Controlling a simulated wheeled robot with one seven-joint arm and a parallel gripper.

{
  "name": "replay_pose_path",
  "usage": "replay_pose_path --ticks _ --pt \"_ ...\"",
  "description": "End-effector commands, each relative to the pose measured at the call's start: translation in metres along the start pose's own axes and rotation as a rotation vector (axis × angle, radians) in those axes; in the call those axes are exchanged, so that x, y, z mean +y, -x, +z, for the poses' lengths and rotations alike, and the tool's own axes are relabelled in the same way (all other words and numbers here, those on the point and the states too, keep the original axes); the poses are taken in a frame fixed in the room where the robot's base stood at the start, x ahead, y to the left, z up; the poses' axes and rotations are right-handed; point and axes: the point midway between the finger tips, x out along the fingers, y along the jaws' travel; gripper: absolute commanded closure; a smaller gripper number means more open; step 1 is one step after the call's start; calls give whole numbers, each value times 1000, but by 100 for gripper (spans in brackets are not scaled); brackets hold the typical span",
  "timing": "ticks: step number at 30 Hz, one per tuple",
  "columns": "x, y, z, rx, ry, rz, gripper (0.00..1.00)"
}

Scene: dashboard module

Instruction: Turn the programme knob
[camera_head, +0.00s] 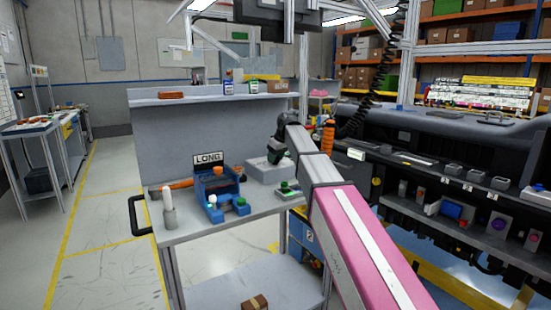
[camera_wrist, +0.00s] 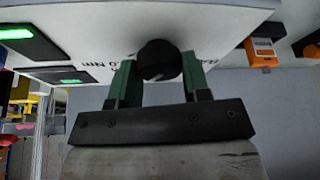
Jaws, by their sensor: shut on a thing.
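The programme knob (camera_wrist: 159,60) is a dark round knob on a pale panel in the wrist view. My gripper (camera_wrist: 155,80) has its two green fingers on either side of the knob, shut on it. Printed lettering beside the knob is partly covered by the fingers. In the head view my gripper (camera_head: 276,155) is at a light grey box (camera_head: 270,168) on the cart top. The knob itself is hidden there by my arm.
A blue fixture (camera_head: 215,188) with a LONG sign stands left of the box on the cart (camera_head: 200,228). A white cylinder (camera_head: 168,205) stands at the cart's left corner. Green-lit displays (camera_wrist: 70,76) are beside the knob. The dark dashboard (camera_head: 450,150) is at right.

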Motion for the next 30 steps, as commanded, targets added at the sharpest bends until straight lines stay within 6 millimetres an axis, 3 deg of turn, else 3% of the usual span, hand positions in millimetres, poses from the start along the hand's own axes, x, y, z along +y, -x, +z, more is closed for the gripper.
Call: replay_pose_path --ticks 15,30 --pt "-2 0 0 -1 -357 149 80" --pt "-2 0 0 -1 -483 201 80"
